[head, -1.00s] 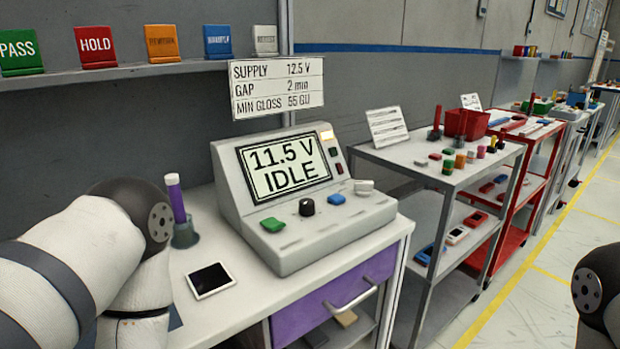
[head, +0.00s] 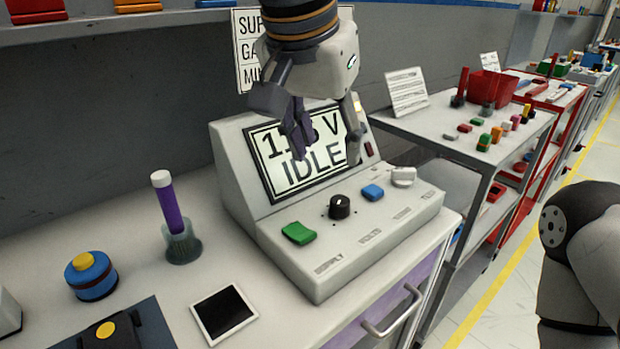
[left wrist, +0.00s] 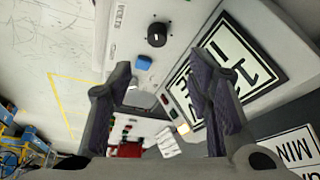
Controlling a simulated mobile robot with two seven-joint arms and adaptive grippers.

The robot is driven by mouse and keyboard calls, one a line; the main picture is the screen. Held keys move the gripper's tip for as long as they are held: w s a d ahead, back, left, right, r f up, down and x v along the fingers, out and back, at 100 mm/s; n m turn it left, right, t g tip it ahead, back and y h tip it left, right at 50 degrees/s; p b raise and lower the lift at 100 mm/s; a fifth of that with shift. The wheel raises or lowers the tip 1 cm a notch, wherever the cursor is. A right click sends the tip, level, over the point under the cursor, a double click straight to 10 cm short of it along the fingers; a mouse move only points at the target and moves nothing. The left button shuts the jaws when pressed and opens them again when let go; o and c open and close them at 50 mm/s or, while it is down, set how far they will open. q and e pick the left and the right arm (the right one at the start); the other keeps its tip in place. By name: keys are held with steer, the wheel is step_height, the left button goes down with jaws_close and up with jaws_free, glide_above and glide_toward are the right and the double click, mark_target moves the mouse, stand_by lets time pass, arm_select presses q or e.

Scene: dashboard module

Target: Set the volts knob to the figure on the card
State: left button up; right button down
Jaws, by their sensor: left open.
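The black volts knob (head: 340,206), with a white mark on top, stands on the grey supply unit (head: 330,272) above the VOLTS label. It also shows in the left wrist view (left wrist: 157,34). The screen (head: 290,178) shows IDLE; its voltage figure is partly covered by my gripper, and it read 11.5 V a second ago. The card (head: 246,70) is mostly hidden behind my arm; earlier its supply line read 12.5 V. My left gripper (head: 328,152) is open and empty, pointing down in front of the screen, above and apart from the knob. My right gripper is out of view.
A purple-handled tool (head: 170,205) stands in a holder left of the unit. A tablet (head: 224,313) lies on the bench in front.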

mark_target(340, 200)
arm_select(q)
steer(key=x, duration=1.1)
steer(key=shift+d+f, duration=0.25)
steer(key=shift+f, duration=0.15)
jaws_close()
